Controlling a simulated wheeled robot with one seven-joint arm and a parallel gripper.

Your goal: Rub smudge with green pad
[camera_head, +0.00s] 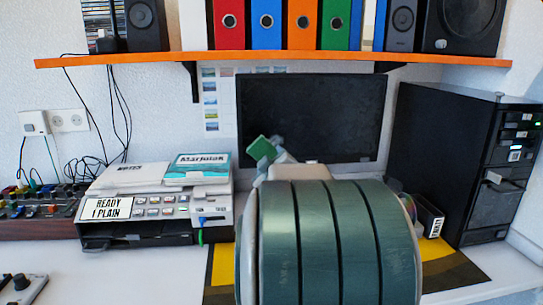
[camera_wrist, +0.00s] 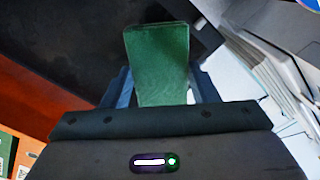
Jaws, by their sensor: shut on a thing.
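The green pad (camera_head: 262,148) is held up in front of the dark monitor screen (camera_head: 312,115), tilted, left of the screen's middle. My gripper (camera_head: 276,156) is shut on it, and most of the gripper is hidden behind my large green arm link. In the wrist view the green pad (camera_wrist: 158,60) sticks out upright between the two fingers of my gripper (camera_wrist: 163,88). I cannot tell whether the pad touches the screen. I cannot make out a smudge in either view; my arm and the pad may cover it.
An orange shelf (camera_head: 270,58) with binders and speakers runs above the monitor. A printer-like machine (camera_head: 160,207) with a teal-covered booklet (camera_head: 199,168) stands at left. A black computer tower (camera_head: 460,160) stands at right. A yellow-and-black mat (camera_head: 448,270) lies under my arm.

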